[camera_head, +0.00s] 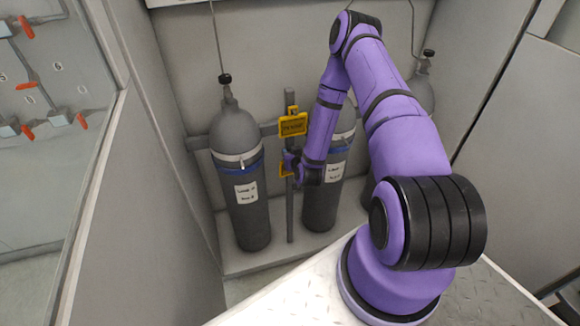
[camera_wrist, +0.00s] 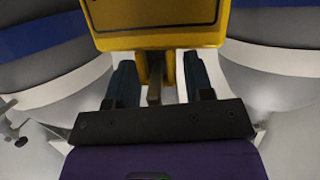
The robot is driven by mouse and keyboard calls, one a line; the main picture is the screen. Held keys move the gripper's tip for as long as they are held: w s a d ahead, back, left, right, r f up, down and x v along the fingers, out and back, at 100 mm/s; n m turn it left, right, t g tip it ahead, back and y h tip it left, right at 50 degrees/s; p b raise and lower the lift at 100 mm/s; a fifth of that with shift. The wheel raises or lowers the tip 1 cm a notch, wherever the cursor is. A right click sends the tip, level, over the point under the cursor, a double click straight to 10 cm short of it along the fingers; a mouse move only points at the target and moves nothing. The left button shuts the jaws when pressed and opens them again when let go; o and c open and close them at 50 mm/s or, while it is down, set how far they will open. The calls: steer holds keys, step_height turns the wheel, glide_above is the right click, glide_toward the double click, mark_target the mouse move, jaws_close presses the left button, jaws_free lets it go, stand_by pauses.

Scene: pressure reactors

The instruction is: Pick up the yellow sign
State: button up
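The yellow sign (camera_head: 293,125) with dark lettering is at the upright grey post between two gas cylinders in the head view. A smaller yellow part (camera_head: 284,169) shows lower on the post, partly hidden by my arm's end. In the wrist view the yellow sign (camera_wrist: 160,39) fills the top middle, and a narrower yellow part hangs below it. My gripper (camera_wrist: 160,76) has its two teal fingers apart, one on each side of this narrower part. A small gap shows at the right finger; contact at the left finger is unclear.
A grey cylinder (camera_head: 236,180) stands left of the post and another (camera_head: 322,200) stands right, close to my arm. A third cylinder (camera_head: 421,88) is partly behind my arm. A wall panel with red-handled valves (camera_head: 27,27) is at the left.

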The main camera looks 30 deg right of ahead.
jaws_close()
